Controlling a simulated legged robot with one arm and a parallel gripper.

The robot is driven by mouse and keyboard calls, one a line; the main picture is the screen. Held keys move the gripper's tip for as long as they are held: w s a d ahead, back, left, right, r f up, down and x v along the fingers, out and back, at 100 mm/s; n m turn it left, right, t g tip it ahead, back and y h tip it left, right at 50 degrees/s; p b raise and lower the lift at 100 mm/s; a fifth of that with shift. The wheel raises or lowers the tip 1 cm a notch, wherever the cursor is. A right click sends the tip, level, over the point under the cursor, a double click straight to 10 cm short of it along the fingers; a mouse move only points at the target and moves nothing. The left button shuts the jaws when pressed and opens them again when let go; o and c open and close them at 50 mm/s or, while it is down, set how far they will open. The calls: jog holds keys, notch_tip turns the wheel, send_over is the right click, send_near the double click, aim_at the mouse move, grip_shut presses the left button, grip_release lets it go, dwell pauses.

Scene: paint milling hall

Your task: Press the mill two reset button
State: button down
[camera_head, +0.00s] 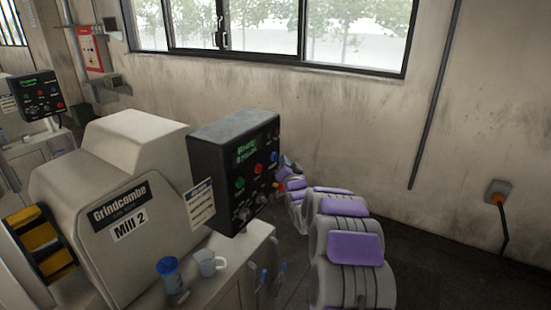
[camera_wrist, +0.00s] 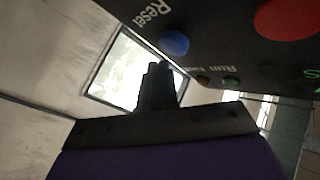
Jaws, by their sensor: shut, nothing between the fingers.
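The mill two machine (camera_head: 125,230) carries the label "Mill 2". Its dark control box (camera_head: 215,155) has a lit green display and several coloured buttons. The blue reset button (camera_head: 274,157) is at the right of the button row. In the wrist view the blue button (camera_wrist: 174,43) sits beside the word "Reset". My gripper (camera_wrist: 158,72) is shut and empty, its fingertips pointing up close below the blue button in that picture. I cannot tell whether they touch it. In the head view my arm reaches to the box's right side, and the fingertips are not clear.
A red button (camera_head: 258,168) and a green button (camera_head: 240,184) share the panel. The large red button (camera_wrist: 285,15) shows at upper right in the wrist view. A blue cup (camera_head: 169,272) and a white mug (camera_head: 208,262) stand below the box. Another control box (camera_head: 38,95) is far left.

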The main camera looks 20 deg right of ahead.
jog(key=s+d, duration=0.1)
jog(key=s, duration=0.1)
jog(key=s+d, duration=0.2)
jog(key=shift+p, duration=0.35)
dwell(0.8)
